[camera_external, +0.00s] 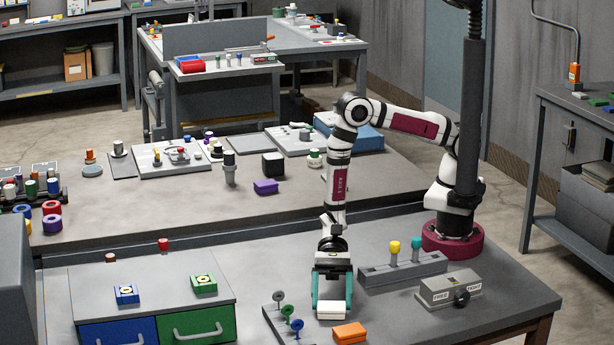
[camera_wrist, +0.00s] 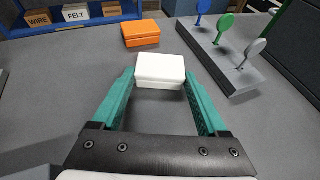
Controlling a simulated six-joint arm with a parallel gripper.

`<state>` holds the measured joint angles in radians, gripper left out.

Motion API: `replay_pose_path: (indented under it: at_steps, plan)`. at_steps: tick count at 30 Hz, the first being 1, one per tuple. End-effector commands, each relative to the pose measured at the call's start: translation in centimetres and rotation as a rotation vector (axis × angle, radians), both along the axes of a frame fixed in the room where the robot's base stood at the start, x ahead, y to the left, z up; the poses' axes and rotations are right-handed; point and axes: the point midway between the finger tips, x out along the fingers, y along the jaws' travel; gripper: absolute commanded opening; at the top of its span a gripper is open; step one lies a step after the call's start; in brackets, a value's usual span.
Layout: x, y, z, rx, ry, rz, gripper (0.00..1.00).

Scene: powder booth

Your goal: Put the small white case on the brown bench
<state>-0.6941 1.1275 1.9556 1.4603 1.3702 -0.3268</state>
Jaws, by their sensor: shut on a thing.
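The small white case (camera_external: 331,310) is between the teal fingers of my gripper (camera_external: 332,299), low over the near grey table. In the wrist view the white case (camera_wrist: 160,68) sits at the fingertips of my gripper (camera_wrist: 160,80), which is shut on its sides. I cannot tell whether the case touches the table. The long bench (camera_external: 330,200) with a brownish-grey top lies behind the near table. Its right middle stretch, next to my arm, is bare.
An orange case (camera_external: 349,333) lies close to the white case; it also shows in the wrist view (camera_wrist: 141,33). A grey rack with blue, green and grey discs (camera_external: 290,322) is on the left. A purple box (camera_external: 266,187) and a black cube (camera_external: 273,163) stand on the long bench.

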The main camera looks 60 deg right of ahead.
Motion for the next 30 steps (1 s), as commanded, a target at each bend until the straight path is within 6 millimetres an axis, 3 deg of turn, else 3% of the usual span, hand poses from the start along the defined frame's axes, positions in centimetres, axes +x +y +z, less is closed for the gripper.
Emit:
replay_pose_path:
  at_steps: [6,7,10,20,30]
  plan:
    - [0.0,0.0,-0.3,0.0,0.001,0.0,0.19]
    - [0.0,0.0,-0.2,0.0,0.001,0.0,0.82]
    - [0.0,0.0,-0.2,0.0,0.001,0.0,1.0]
    - [0.3,-0.5,0.3,0.0,0.0,-0.001,1.0]
    - [3.3,-7.6,3.5,0.001,0.0,-0.006,1.0]
